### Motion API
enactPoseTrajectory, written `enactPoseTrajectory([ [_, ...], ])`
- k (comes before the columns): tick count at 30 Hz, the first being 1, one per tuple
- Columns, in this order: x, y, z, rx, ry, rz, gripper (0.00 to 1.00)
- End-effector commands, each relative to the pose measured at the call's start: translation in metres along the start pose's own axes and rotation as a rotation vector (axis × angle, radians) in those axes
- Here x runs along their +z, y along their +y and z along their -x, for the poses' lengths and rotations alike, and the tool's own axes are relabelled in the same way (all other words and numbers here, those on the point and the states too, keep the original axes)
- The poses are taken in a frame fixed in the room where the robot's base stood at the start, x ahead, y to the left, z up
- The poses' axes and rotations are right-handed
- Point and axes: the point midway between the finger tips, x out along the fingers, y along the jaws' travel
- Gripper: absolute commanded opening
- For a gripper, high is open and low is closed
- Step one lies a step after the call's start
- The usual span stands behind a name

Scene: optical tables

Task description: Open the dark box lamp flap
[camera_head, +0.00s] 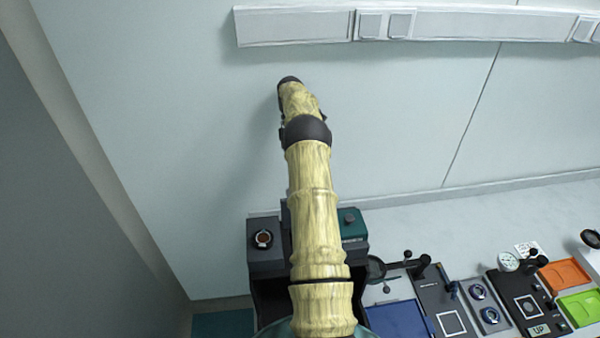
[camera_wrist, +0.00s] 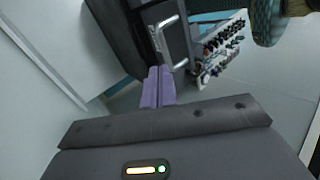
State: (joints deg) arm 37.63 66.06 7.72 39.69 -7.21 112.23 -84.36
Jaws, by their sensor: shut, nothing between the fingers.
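A dark box (camera_head: 265,262) stands at the left end of the bench, partly hidden behind my arm, with a round brown-centred fitting on its top. In the wrist view a dark grey housing (camera_wrist: 122,38) with a silver bar handle (camera_wrist: 174,42) fills the upper middle; it looks like the same box. I cannot clearly tell which part is the lamp flap. My gripper (camera_wrist: 158,72) has its two purple fingers together, empty, with the tips close to the housing just below the handle. Whether they touch it I cannot tell. The head view hides the fingers.
A teal block (camera_head: 352,226) stands right of the box, behind my arm. A pale wall rises behind. A panel with several knobs (camera_wrist: 222,48) shows in the wrist view.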

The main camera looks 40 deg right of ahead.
Motion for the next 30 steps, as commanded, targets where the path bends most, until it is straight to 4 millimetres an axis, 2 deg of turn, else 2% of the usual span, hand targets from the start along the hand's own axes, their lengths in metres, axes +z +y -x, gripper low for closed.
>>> enactPoseTrajectory([
  [11, 0.009, -0.002, 0.015, 0.289, 0.131, -0.575, 0.0],
  [21, 0.015, -0.021, 0.025, 0.498, 0.402, -1.112, 0.0],
  [27, 0.017, -0.034, 0.028, 0.56, 0.58, -1.352, 0.0],
  [30, 0.017, -0.038, 0.03, 0.569, 0.622, -1.401, 0.0],
])
